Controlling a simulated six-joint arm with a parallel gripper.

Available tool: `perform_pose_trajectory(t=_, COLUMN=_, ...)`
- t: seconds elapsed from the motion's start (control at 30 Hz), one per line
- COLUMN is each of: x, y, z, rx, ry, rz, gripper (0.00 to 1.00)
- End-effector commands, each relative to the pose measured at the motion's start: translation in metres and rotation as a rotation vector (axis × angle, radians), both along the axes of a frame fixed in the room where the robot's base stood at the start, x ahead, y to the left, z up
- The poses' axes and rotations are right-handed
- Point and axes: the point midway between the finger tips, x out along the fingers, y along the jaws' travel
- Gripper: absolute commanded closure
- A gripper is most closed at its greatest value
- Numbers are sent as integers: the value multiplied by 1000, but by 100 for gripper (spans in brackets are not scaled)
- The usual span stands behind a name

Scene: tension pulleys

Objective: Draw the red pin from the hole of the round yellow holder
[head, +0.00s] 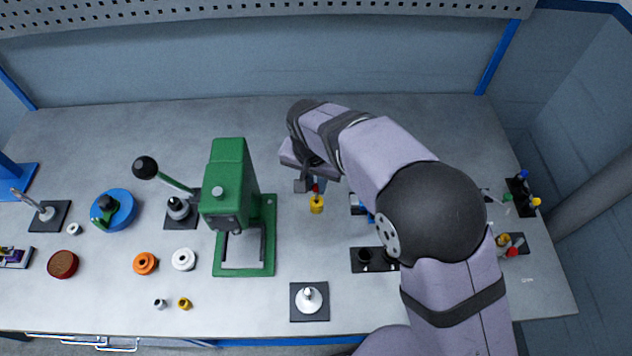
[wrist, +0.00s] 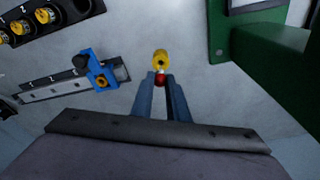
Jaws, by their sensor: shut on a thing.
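The round yellow holder (head: 317,205) stands on the bench, right of the green press. It also shows in the wrist view (wrist: 160,58), just beyond my fingertips, with a dark spot on its face that looks like its hole. The red pin (head: 316,188) shows at the top of the holder in the head view. In the wrist view the red pin (wrist: 160,79) is between the tips of my gripper (wrist: 161,77), which is shut on it. I cannot tell whether the pin's lower end is in the hole; the fingers and pin head hide it.
The green press (head: 229,190) stands close on the left. A blue fixture (wrist: 97,70) on a numbered strip lies near the holder. A black plate (head: 308,314) with a white part is in front. The bench behind the holder is clear.

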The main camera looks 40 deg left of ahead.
Motion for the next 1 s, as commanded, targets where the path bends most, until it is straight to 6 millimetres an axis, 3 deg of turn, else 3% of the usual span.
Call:
perform_pose_trajectory(t=0.53, x=0, y=0, z=6, rx=0, ry=0, rz=0, gripper=100)
perform_pose_trajectory(t=1.0, x=0, y=0, z=38, rx=0, ry=0, rz=0, gripper=100)
